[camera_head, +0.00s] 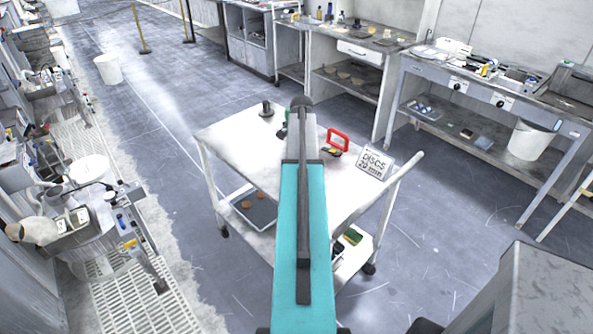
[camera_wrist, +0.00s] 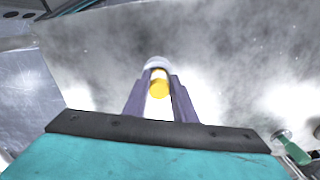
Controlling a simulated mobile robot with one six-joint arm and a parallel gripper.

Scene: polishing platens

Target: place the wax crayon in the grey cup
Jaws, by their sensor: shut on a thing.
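In the wrist view my gripper (camera_wrist: 158,80) points down over a pale, stained top, its two grey-purple fingers shut on a small yellow-orange thing. This is probably the wax crayon (camera_wrist: 159,89), seen nearly end-on; its far part is hidden. A pale greyish rounded rim (camera_wrist: 157,62) shows just beyond the fingertips. It may be the grey cup, but I cannot tell for sure, nor whether the crayon touches it. In the head view my arm covers the gripper and the crayon.
The white trolley (camera_head: 235,137) carries a small dark object (camera_head: 267,109), a red frame (camera_head: 338,141) and a sign (camera_head: 375,163). A green-handled tool (camera_wrist: 293,149) lies at the lower right of the wrist view. The trolley's left part looks mostly clear. Benches stand behind.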

